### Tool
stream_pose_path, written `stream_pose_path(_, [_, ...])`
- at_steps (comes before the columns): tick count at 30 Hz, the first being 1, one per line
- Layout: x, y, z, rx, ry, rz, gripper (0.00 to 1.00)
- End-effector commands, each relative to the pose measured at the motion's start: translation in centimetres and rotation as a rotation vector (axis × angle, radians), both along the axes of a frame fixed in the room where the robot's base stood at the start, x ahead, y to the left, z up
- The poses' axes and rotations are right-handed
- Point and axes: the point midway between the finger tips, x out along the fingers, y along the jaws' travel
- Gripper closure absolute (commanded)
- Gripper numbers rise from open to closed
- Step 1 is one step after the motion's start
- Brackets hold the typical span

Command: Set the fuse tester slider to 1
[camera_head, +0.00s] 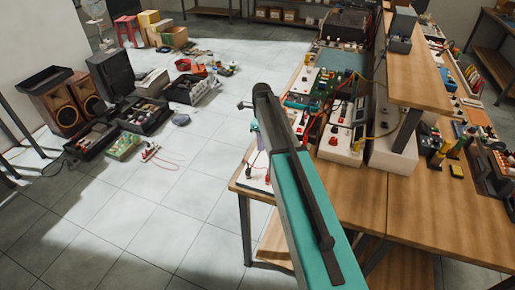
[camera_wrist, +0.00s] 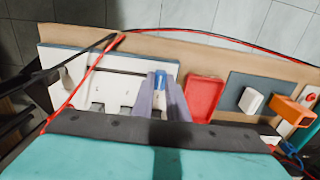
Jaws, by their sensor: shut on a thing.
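A white panel with dark slots, which looks like the fuse tester (camera_wrist: 140,70), lies on the bench in the wrist view. In the head view a white panel (camera_head: 252,180) shows at the bench's near left corner, partly hidden by my arm. My gripper (camera_wrist: 160,82) is over the right part of the panel. Its pale fingers are shut on a small blue piece (camera_wrist: 160,76), seemingly the slider knob. No scale marks or number can be read. In the head view my gripper (camera_head: 256,128) is small and partly behind my arm.
A red tray (camera_wrist: 204,98), a dark plate with a white block (camera_wrist: 251,101) and an orange piece (camera_wrist: 290,113) lie right of the panel. Red and black cables (camera_wrist: 85,80) cross over it. A wooden shelf (camera_head: 418,75) overhangs the bench.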

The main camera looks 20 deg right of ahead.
Motion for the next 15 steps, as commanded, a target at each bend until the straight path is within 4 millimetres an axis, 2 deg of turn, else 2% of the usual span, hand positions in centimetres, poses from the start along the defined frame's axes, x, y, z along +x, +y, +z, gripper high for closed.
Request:
stream_pose_path(3, [0.58,-0.34,0.04,0.001,-0.002,0.000,1.00])
stream_pose_path(12, [0.73,-0.54,0.13,-0.003,-0.007,0.000,1.00])
stream_pose_path(13, [0.73,-0.56,0.14,-0.003,-0.007,-0.001,0.85])
stream_pose_path(15, [0.73,-0.57,0.14,-0.003,-0.007,-0.001,0.73])
